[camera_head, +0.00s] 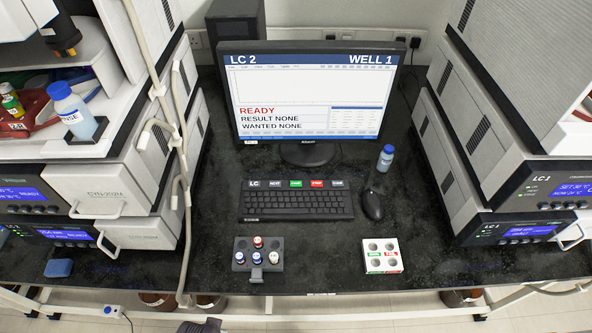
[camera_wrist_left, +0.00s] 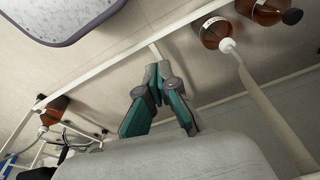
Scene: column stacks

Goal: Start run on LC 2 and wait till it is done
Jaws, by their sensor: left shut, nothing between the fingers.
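The monitor (camera_head: 308,90) in the head view reads LC 2, WELL 1, READY, RESULT NONE, WANTED NONE. Below it is the keyboard (camera_head: 296,205), with a row of labelled keys above it: LC (camera_head: 254,184), NEXT (camera_head: 275,184), a green key (camera_head: 296,184), a red key (camera_head: 317,184) and another dark key (camera_head: 338,184). The small print on the last three is hard to read. My left gripper (camera_wrist_left: 158,72) shows in the left wrist view, shut and empty, away from the keyboard. My right gripper is out of view.
A dark rack (camera_head: 243,246) holds capped vials; a white rack (camera_head: 382,264) with red and green labels stands to its right. A mouse (camera_head: 372,205) and small blue-capped bottle (camera_head: 385,158) are right of the keyboard. Instrument stacks flank the bench. Brown bottles (camera_wrist_left: 216,32) stand below it.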

